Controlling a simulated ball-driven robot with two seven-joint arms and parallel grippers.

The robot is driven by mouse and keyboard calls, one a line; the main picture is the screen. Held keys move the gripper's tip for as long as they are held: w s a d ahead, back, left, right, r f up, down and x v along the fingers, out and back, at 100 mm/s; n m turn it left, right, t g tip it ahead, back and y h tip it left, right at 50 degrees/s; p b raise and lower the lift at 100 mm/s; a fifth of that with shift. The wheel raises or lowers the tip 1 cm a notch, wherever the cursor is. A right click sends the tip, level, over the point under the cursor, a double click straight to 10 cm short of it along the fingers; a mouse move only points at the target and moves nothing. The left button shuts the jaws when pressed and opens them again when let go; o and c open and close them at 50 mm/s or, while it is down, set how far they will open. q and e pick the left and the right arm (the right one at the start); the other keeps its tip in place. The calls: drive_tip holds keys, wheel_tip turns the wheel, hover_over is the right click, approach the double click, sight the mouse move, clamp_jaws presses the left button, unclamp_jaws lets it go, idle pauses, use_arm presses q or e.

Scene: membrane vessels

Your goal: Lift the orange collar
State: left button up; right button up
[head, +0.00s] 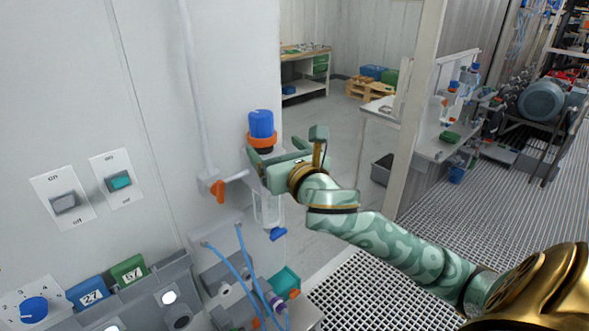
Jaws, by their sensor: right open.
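The orange collar (262,141) sits around the neck of a wall-mounted vessel, just below its blue cap (261,122). The vessel's clear body (268,210) hangs beneath, partly hidden by my gripper, with a blue valve handle (278,234) at its bottom. My right gripper (258,160) is open, its fingers reaching left at the vessel just below the collar. I cannot tell whether they touch it. My left gripper is not in view.
A pipe with an orange valve handle (218,190) runs down the wall left of the vessel. Wall switches (65,201) and a grey rack with blue tubes (248,270) lie left and below. Metal grating floor (370,295) is at the lower right.

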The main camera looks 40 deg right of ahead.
drive_tip(key=s+a+p, duration=0.1)
drive_tip(key=s+p, duration=0.6)
drive_tip(key=s, duration=0.1)
drive_tip(key=shift+s+a, duration=0.25)
